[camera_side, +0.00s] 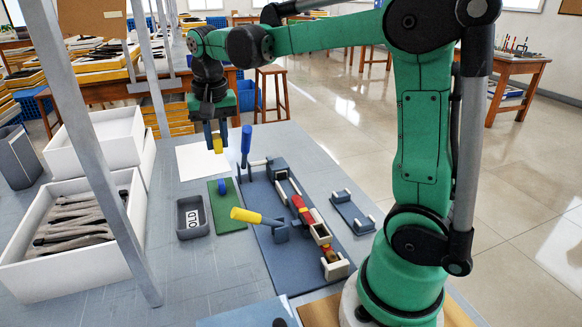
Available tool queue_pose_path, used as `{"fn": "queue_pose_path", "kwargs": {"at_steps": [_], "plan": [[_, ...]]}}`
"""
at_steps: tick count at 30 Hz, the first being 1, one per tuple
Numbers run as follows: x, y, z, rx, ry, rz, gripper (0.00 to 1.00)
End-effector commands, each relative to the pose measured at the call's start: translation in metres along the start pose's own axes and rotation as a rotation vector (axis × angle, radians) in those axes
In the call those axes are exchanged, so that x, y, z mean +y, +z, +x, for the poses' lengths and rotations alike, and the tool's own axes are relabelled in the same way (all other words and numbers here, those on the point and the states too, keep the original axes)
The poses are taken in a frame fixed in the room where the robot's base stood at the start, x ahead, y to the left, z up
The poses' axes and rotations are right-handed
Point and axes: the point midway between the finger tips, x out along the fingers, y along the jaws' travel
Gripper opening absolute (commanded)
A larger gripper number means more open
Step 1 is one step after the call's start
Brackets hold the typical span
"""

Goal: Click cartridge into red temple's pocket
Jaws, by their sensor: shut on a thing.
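My gripper (216,136) hangs above the back of the grey bench, fingers pointing down. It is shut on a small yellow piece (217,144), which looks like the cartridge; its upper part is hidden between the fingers. The red temple (299,203) appears to lie in the long fixture on a dark blue base plate (283,267), to the right of and nearer than my gripper. Red and yellow parts show along it between dark and white blocks. The pocket is too small to make out. The held piece is in the air, apart from the fixture.
A blue upright handle (246,140) and a yellow lever (245,215) rise from the fixture. A green mat (229,216) and a grey tray (203,231) marked OLD lie left of it. A white bin (60,272) holds dark strips. A small blue plate (352,212) sits right.

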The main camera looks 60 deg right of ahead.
Motion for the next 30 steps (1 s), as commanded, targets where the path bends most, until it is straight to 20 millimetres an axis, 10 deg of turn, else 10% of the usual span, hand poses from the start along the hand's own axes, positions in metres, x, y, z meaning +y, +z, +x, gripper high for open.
{"fn": "queue_pose_path", "kwargs": {"at_steps": [12,30], "plan": [[0.000,0.014,0.098,0.000,0.000,0.000,0.00],[0.000,0.024,0.159,0.000,0.000,0.000,0.00]]}}
